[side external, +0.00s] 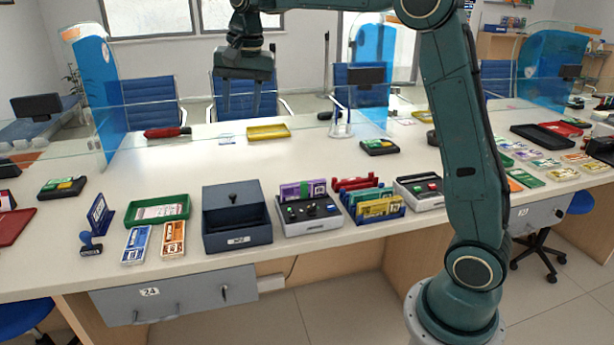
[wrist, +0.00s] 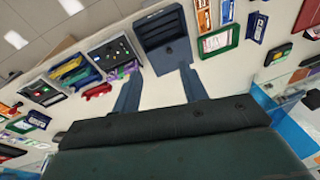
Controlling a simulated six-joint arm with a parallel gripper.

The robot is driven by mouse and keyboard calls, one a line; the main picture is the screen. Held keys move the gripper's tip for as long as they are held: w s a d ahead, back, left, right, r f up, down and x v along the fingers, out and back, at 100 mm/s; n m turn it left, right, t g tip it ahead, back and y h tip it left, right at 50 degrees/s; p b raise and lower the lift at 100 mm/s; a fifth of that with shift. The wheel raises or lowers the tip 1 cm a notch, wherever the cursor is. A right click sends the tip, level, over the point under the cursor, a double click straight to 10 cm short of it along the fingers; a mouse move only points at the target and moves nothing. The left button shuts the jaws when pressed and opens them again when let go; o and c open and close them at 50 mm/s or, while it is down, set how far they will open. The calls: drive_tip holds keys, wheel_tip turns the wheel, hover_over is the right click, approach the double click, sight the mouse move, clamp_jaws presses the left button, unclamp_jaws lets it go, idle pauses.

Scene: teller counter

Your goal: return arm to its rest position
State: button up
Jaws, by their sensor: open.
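My gripper (side external: 241,101) hangs above the back part of the counter in the side external view, fingers pointing down. Its two fingers are apart, with nothing between them. In the wrist view the open fingers (wrist: 160,88) reach toward the counter, and the dark grey box lies beyond their tips. My arm is raised, and its upper link runs across the top of the side external view. The counter (side external: 330,148) lies below the gripper, which touches nothing.
A dark grey box (side external: 237,218), a device with a purple item (side external: 305,207), a card rack (side external: 372,202) and a green tray (side external: 157,210) line the front. A yellow tray (side external: 268,132) lies behind. Glass screens (side external: 150,120) stand along the back. The counter's middle is mostly clear.

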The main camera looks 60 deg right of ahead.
drive_tip(key=s+a+f+n+t, duration=0.1)
drive_tip(key=s+a+f+n, duration=0.1)
drive_tip(key=s, duration=0.8)
drive_tip(key=s+a+f+n+t, duration=0.1)
drive_tip(key=s+n, duration=0.4)
drive_tip(key=s, duration=0.5)
drive_tip(key=s+a+f+n+t, duration=0.1)
drive_tip(key=s+a+f+n, duration=0.2)
drive_tip(key=s, duration=0.8)
drive_tip(key=shift+a+f+n, duration=0.15)
drive_tip(key=shift+a+n, duration=0.05)
drive_tip(key=shift+n, duration=0.1)
